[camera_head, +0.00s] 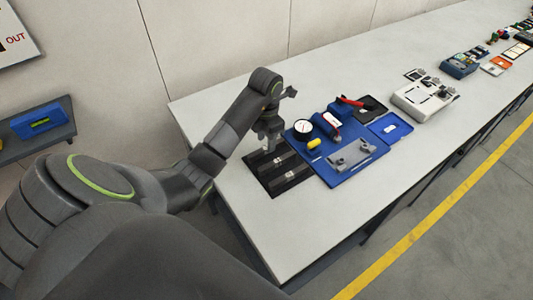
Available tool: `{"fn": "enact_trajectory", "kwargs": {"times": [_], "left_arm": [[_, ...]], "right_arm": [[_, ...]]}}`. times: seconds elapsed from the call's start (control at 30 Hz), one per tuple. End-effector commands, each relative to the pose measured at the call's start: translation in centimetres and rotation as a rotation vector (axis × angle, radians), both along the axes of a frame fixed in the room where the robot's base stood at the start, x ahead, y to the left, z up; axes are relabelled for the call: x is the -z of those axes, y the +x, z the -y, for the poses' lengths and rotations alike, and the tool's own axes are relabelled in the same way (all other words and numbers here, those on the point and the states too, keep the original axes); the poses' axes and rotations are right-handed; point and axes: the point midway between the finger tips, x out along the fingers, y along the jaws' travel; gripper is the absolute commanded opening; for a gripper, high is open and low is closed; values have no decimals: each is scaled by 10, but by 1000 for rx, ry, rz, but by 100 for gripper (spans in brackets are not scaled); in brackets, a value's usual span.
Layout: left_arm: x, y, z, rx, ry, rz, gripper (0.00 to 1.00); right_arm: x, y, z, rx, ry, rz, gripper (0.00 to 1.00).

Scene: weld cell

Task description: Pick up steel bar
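A black tray (263,184) lies near the left end of the long pale table. Small steel-grey bars show in its slots, one steel bar (289,177) nearer the front and another steel bar (279,161) behind it. My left gripper (267,146) points down over the back part of the tray, beside the blue mat. Its fingers are small and partly hidden, so I cannot tell whether they are open or hold or touch a bar. My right gripper is not in view.
Right of the tray a blue mat (352,173) carries a dial gauge (303,127), a yellow piece (313,144), and a grey metal fixture (351,154). A white device (424,98) stands farther along the table (235,205). The table's front left is clear.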

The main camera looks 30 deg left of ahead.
Motion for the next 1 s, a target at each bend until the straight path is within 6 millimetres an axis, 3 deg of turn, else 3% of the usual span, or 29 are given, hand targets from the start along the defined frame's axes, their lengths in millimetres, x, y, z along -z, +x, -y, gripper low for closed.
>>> {"fn": "enact_trajectory", "kwargs": {"times": [0.03,0.13,0.4,0.7,1.0], "left_arm": [[11,1,2,1,-1,0,40],[24,0,2,1,-1,-3,40],[27,1,1,1,-1,0,40],[27,1,1,0,0,0,2],[26,1,1,1,0,2,0]], "right_arm": [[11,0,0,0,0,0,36],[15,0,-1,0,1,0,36],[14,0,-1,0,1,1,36],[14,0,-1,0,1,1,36],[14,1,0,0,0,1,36]]}}
